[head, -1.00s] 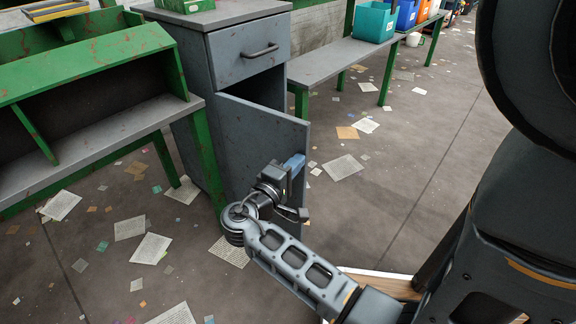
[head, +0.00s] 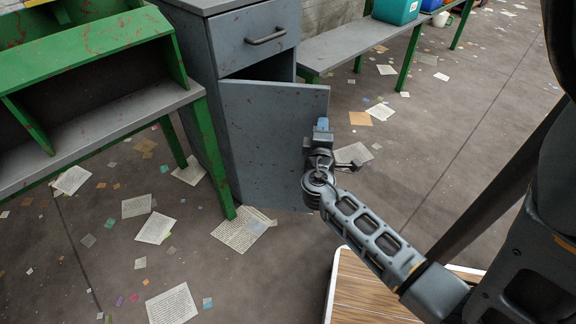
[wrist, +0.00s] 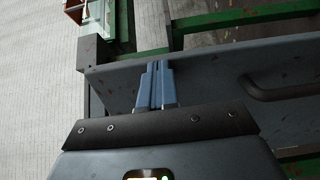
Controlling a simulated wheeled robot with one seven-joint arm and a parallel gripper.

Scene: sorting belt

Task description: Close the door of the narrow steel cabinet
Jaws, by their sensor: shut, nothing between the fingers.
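The narrow steel cabinet (head: 196,85) is grey, with a drawer at the top and a door below. Its door (head: 265,140) is partly open in the head view, with its free edge at the right and a dark gap above its top edge. My gripper (head: 322,124) is at the door's free edge, with its blue fingers pressed together and empty. In the wrist view the fingers (wrist: 156,84) overlap a grey panel. A dark bar handle (wrist: 278,90) shows to their right. I cannot tell whether the fingers touch the door.
A green bench with a sloped rack (head: 95,125) stands close to the cabinet's left. A grey bench (head: 345,52) with green legs extends from its right, carrying a teal bin (head: 397,10).

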